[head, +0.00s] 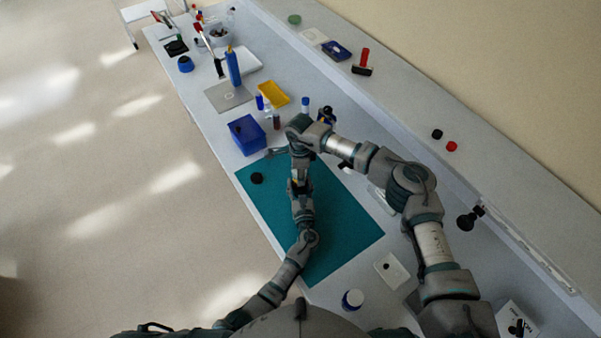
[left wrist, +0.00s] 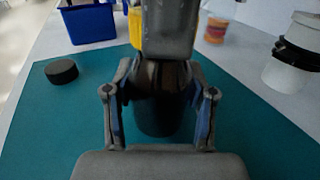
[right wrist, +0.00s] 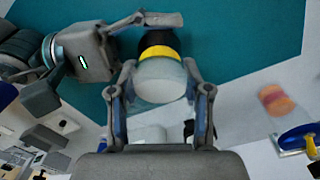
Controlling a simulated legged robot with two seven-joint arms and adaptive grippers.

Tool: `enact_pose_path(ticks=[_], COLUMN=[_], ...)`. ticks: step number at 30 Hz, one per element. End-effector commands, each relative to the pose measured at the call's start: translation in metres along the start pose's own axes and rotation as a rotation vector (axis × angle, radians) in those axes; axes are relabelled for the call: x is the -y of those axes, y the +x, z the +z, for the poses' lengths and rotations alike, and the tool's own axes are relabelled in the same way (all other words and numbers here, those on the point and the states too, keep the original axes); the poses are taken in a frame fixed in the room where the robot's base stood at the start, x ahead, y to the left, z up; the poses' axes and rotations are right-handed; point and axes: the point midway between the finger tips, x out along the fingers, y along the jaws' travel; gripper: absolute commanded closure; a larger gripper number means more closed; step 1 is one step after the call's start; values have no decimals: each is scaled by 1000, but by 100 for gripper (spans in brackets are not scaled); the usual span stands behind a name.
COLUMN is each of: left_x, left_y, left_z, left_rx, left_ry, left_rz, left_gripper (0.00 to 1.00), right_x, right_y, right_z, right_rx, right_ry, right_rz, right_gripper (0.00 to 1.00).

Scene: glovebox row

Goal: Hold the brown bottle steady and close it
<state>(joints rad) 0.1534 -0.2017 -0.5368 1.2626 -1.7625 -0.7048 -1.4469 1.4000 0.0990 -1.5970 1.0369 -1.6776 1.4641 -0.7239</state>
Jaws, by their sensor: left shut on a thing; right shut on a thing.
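The brown bottle (left wrist: 160,112) looks nearly black and stands over the teal mat. My left gripper (left wrist: 160,112) is shut around its body, one finger on each side. In the right wrist view the dark body (right wrist: 157,40) shows beyond a yellow band. My right gripper (right wrist: 160,95) is shut on a pale, rounded, cap-like piece (right wrist: 160,82) in line with the bottle's top. Whether this piece is fully seated cannot be told. In the head view both grippers meet above the mat, the right (head: 299,168) over the left (head: 300,190), and they hide the bottle.
A black disc (head: 256,178) lies on the teal mat (head: 340,225). A blue bin (head: 247,134) and a yellow tray (head: 272,93) stand beyond it. The mat's right part is clear.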

Motion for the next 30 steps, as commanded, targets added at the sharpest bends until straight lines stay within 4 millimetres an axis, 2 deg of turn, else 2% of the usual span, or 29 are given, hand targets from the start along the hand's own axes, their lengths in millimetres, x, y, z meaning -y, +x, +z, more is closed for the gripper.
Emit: enact_pose_path(ticks=[9,11,15,16,19,20,30], left_x=[0,0,0,0,0,0,0], left_y=[-1,-1,-1,-1,-1,-1,-1], left_z=[-2,-2,-2,-2,-2,-2,-2], left_rx=[-4,-3,-3,-3,-3,-3,-4], left_ry=[3,3,3,3,3,2,2], left_rz=[0,0,-1,-1,-1,-1,0], left_gripper=[100,100,100,100,100,100,100], right_x=[0,0,1,1,0,0,0], right_y=[1,1,1,1,1,1,-2], right_z=[0,0,0,0,0,0,0], right_rx=[3,4,4,4,3,3,3], right_ry=[692,788,789,789,788,787,784], right_rz=[-5,-6,-7,-7,-6,-6,-4], right_gripper=[94,94,94,50,25,22,22])
